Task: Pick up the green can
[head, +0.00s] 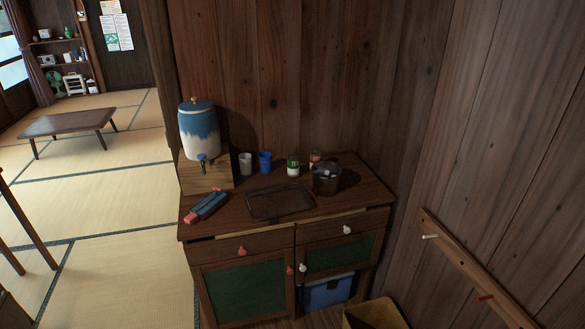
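A small can (293,166), green with a white lower part, stands upright on top of the wooden cabinet (220,220). It is toward the back, behind the dark tray (281,202) and to the right of the blue cup (265,162). A brownish jar (315,159) stands just right of it, close to the wall. My gripper is not in this view.
A blue-and-white dispenser (199,132) sits on a wooden box at the cabinet's left. A dark pot (327,180) stands right of the can. Wooden walls close off the back and right; tatami floor lies open at left.

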